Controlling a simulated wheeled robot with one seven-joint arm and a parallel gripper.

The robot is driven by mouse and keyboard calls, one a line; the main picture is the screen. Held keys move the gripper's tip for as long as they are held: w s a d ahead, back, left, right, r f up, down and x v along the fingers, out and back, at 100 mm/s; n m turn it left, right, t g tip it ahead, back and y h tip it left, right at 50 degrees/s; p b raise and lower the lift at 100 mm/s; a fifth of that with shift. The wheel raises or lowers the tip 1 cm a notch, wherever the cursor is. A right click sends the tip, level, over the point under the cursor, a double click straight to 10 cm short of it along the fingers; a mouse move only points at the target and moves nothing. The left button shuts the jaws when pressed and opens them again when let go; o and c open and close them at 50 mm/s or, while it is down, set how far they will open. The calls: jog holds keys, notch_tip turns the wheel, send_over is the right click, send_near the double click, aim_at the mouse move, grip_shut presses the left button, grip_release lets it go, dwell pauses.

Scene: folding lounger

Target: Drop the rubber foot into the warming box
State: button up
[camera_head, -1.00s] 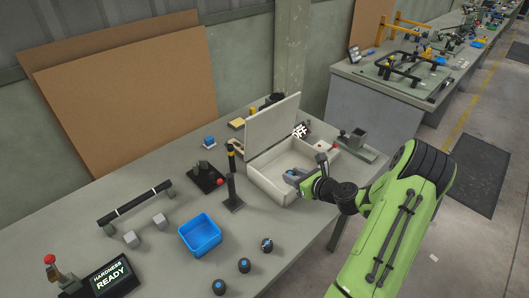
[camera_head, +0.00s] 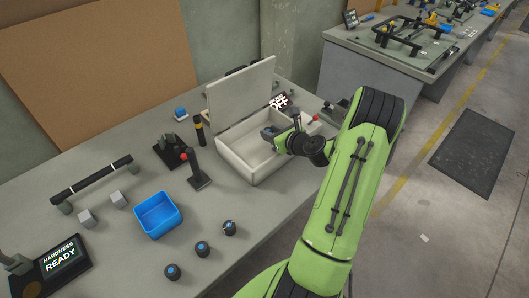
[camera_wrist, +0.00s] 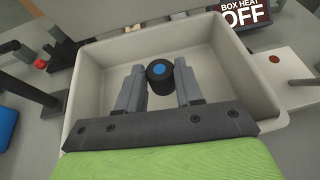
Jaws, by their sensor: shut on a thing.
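The warming box (camera_head: 232,166) is a pale open box with its lid (camera_head: 240,97) raised, standing on the bench. In the wrist view its walls (camera_wrist: 84,75) surround my gripper (camera_wrist: 160,82). The gripper is shut on a black rubber foot (camera_wrist: 157,83) with a blue centre, held over the box's inside. In the head view my gripper (camera_head: 268,131) is at the box's right side, and the held foot is hard to make out there. Several similar black pieces with blue tops, such as this one (camera_head: 202,249), stand on the bench front.
A blue bin (camera_head: 158,215), grey blocks (camera_head: 87,218) and a bar on supports (camera_head: 92,180) are left of the box. An upright red-topped lever (camera_head: 197,176) stands close to its left. A display reads "BOX HEAT OFF" (camera_wrist: 240,14).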

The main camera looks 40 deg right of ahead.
jog(key=o, duration=1.1)
jog(key=p+v, duration=0.1)
jog(key=v, duration=1.4)
jog(key=shift+s+r+p, duration=0.1)
jog(key=shift+s+p, duration=0.25)
jog(key=shift+s, duration=0.05)
